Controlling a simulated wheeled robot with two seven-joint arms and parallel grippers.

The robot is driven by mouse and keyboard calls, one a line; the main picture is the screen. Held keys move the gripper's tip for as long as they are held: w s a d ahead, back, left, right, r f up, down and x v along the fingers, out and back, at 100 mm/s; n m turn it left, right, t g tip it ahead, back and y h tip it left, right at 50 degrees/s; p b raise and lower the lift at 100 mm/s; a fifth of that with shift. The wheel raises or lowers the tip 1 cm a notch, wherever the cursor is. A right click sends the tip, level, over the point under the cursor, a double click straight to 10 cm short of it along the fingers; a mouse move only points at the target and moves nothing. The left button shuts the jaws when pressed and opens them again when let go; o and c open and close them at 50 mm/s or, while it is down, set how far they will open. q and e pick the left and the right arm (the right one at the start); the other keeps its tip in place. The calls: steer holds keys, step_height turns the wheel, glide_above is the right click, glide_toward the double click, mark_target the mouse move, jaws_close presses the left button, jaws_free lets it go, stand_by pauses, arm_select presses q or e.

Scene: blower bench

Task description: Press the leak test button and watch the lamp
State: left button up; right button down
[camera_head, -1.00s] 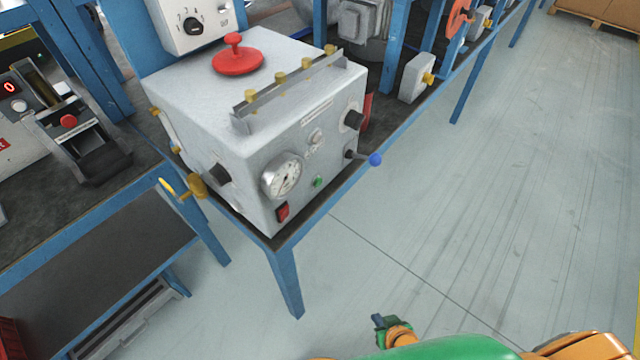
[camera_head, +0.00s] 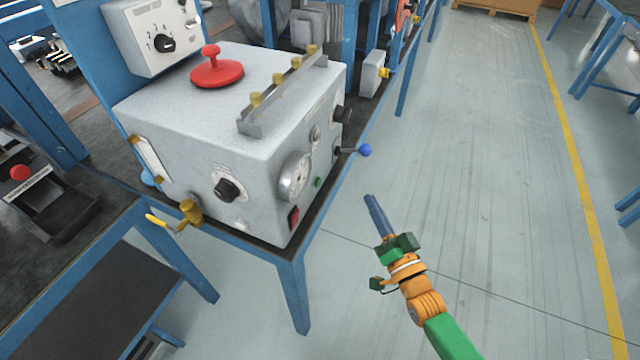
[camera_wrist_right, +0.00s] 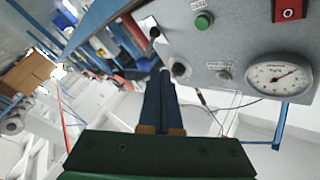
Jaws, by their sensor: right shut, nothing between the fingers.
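A grey test box (camera_head: 230,110) stands on a blue-framed bench. A small green button (camera_head: 318,182) is on its front panel, right of the round gauge (camera_head: 295,176); in the right wrist view the green button (camera_wrist_right: 203,20) is near the top. A small pale round fitting (camera_head: 316,132), possibly the lamp, is above the gauge; it looks unlit, and its label is unreadable. My right gripper (camera_head: 370,200) is shut and empty, its blue fingers pointing toward the panel, apart from the button. The fingers also show in the right wrist view (camera_wrist_right: 163,75). My left gripper is not in view.
A blue-knobbed lever (camera_head: 364,150) and a black knob (camera_head: 342,115) stick out near the panel's right edge. A red switch (camera_head: 293,218) is at the lower corner. A yellow-handled brass valve (camera_head: 188,213) juts from the left side. The floor (camera_head: 480,150) on the right is clear.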

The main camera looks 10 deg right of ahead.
mark_target(317, 182)
steer(key=shift+d, duration=0.1)
steer(key=w+a+b, duration=0.2)
steer(key=w+a, duration=0.3)
steer(key=a, duration=0.2)
steer(key=shift+a, duration=0.2)
steer(key=shift+a, duration=0.1)
stand_by(2.0)
steer(key=shift+w+a, duration=0.25)
steer(key=shift+w+a, duration=0.2)
steer(key=shift+a, duration=0.1)
stand_by(0.6)
stand_by(0.3)
steer(key=shift+s+d+f, duration=0.1)
steer(key=shift+s+d, duration=0.35)
steer(key=shift+d, duration=0.15)
